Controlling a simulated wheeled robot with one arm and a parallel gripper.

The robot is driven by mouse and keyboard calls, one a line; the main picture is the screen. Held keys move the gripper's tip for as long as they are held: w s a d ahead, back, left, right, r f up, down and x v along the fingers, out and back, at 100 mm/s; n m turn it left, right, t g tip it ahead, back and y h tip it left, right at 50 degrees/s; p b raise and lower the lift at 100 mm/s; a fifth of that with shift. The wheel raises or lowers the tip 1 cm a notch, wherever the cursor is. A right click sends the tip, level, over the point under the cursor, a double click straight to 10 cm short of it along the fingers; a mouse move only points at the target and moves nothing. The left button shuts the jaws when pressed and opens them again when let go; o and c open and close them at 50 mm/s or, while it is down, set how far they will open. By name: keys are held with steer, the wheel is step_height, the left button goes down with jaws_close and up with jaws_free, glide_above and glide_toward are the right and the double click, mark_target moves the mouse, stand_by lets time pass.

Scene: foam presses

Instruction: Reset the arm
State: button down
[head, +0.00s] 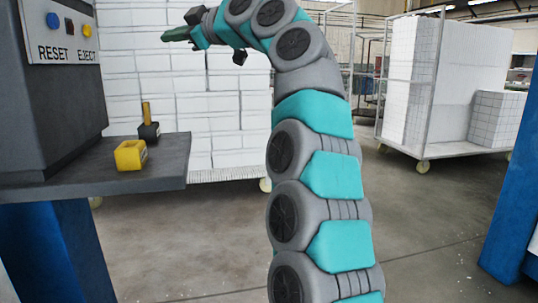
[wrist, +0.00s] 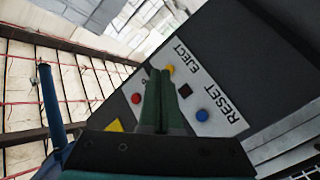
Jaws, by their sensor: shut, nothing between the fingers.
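My arm rises through the middle of the head view and bends left at the top. My gripper (head: 178,34) is up there, pointing left with its green fingers together and nothing between them. It is to the right of the press's button panel (head: 62,50), with a visible gap in the picture. In the wrist view the closed fingers (wrist: 158,76) overlap the panel (wrist: 222,122), hiding part of it. The panel has a blue button (head: 53,20), a yellow button (head: 87,30) and the words RESET and EJECT.
A dark shelf (head: 90,183) juts out below the panel. On it are a yellow block (head: 131,155) and a black piece with a yellow upright (head: 148,131). White blocks (head: 215,110) are stacked behind. A wheeled cage cart (head: 425,95) stands at right. Floor between is clear.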

steer(key=s+d+f+m+g+h, duration=0.2)
steer(key=s+d+f+m+h, duration=0.25)
steer(key=f, duration=0.65)
steer(key=s+d+f+m+g+h, duration=0.25)
steer(key=s+d+f, duration=0.35)
steer(key=f, duration=0.5)
steer(key=s+d+f+m+g+h, duration=0.15)
steer(key=s+d+f+m, duration=0.35)
steer(key=f, duration=0.7)
steer(key=s+d+f+m+g+h, duration=0.1)
steer(key=s+d+f+m+h, duration=0.1)
steer(key=s+d+f, duration=0.4)
steer(key=s+d+f+m+g+h, duration=0.2)
steer(key=s+d+f, duration=0.5)
steer(key=s, duration=0.6)
steer(key=s+d+f+m+g+h, duration=0.2)
steer(key=s+d+f+m, duration=0.1)
steer(key=s+d+f, duration=0.4)
step_height(320, 180, down, 3)
steer(key=s, duration=0.2)
steer(key=shift+s+r+m, duration=0.2)
steer(key=shift+s+m, duration=0.1)
steer(key=shift+s, duration=0.1)
